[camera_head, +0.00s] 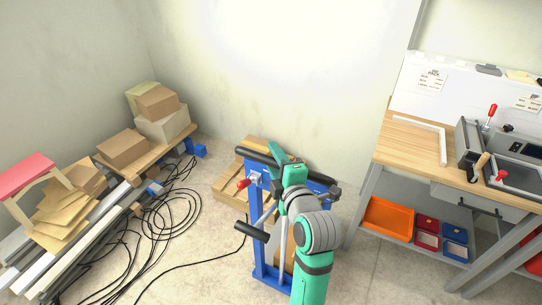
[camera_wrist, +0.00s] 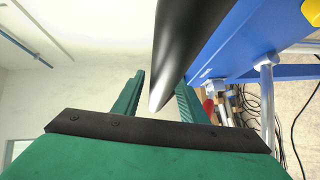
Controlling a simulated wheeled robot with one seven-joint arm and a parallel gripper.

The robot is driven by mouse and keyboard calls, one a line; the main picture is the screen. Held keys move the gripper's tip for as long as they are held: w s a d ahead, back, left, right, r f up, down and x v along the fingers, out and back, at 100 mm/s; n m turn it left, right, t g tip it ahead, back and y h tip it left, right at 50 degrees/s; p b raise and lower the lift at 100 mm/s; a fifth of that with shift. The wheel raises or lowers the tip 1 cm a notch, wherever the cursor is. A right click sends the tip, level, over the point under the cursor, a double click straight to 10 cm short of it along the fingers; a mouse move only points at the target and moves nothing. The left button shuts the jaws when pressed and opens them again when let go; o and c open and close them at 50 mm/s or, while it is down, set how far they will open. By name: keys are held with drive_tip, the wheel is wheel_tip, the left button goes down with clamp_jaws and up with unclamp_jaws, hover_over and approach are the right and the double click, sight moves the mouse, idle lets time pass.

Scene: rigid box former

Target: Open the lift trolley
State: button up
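The lift trolley (camera_head: 257,272) is a blue upright frame left of the workbench, with a black handlebar (camera_head: 258,156) across its top. A red-tipped lever (camera_head: 243,184) and a black-gripped rod (camera_head: 250,231) stick out to its left. My green gripper (camera_head: 277,152) is at the handlebar in the head view, and my arm hides part of the trolley. In the wrist view my gripper (camera_wrist: 160,78) has its fingers apart, with a black bar (camera_wrist: 172,45) showing between them. I cannot tell whether they touch it. Blue trolley frame (camera_wrist: 225,40) shows at right.
Black cables (camera_head: 165,220) loop over the floor at left, beside stacked profiles and cardboard boxes (camera_head: 162,118). The workbench (camera_head: 400,140) stands close at right, with an orange bin (camera_head: 388,218) on its lower shelf.

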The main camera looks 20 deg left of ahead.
drive_tip(key=v, duration=0.9)
idle(0.3)
